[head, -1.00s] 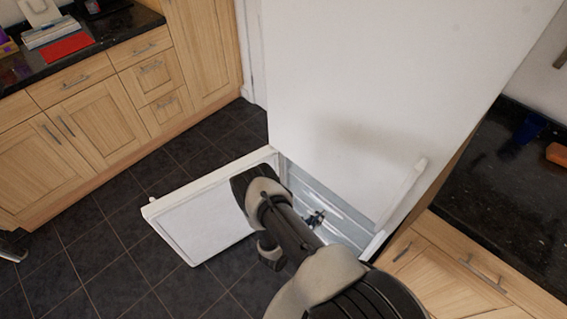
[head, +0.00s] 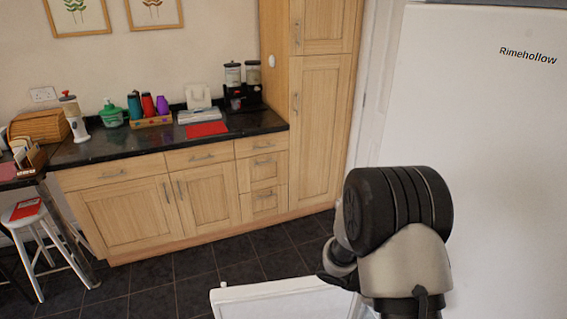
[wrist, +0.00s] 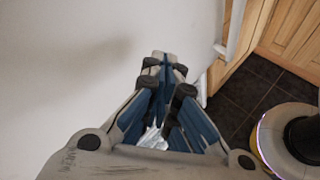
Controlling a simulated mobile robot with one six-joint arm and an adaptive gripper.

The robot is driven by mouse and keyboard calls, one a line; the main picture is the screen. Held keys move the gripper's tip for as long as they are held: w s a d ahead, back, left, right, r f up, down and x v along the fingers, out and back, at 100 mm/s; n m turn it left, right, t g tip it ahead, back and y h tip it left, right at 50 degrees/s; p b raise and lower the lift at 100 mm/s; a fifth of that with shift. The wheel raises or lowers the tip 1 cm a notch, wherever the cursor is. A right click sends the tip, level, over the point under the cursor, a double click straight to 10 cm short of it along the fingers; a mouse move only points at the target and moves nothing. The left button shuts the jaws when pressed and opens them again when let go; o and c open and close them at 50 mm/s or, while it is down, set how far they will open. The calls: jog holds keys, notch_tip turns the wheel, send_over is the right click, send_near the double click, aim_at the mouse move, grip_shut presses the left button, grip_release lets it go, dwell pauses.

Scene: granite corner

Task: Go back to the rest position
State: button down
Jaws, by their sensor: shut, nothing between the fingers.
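My gripper (wrist: 168,75) shows in the wrist view with its blue-lined fingers brought together at the tips and nothing held between them. It is in front of a plain white surface, with wooden cabinet fronts to the right. In the head view my folded arm stands at the right of centre, in front of the white fridge (head: 480,130) marked "Rimehollow". The gripper's fingers cannot be made out there. A low white door (head: 285,300) stands open at the bottom of the head view, partly hidden by my arm.
A dark worktop (head: 110,147) over wooden cabinets (head: 125,215) runs along the back, with a red mat (head: 207,128) and several containers on it. A white stool (head: 27,212) stands at the far left. The dark tiled floor (head: 160,285) is clear in front of the cabinets.

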jog(key=s+a+r+m+t+y, duration=0.7)
jog(key=s+a+r+m+y, duration=0.2)
jog(key=s+a+r, duration=0.8)
notch_tip(320, 180, up, 3)
jog(key=a+y, duration=0.1)
jog(key=y, duration=0.1)
jog(key=shift+s+a+y, duration=0.25)
jog(key=shift+a+y, duration=0.05)
jog(key=shift+y, duration=0.1)
jog(key=shift+r, duration=0.1)
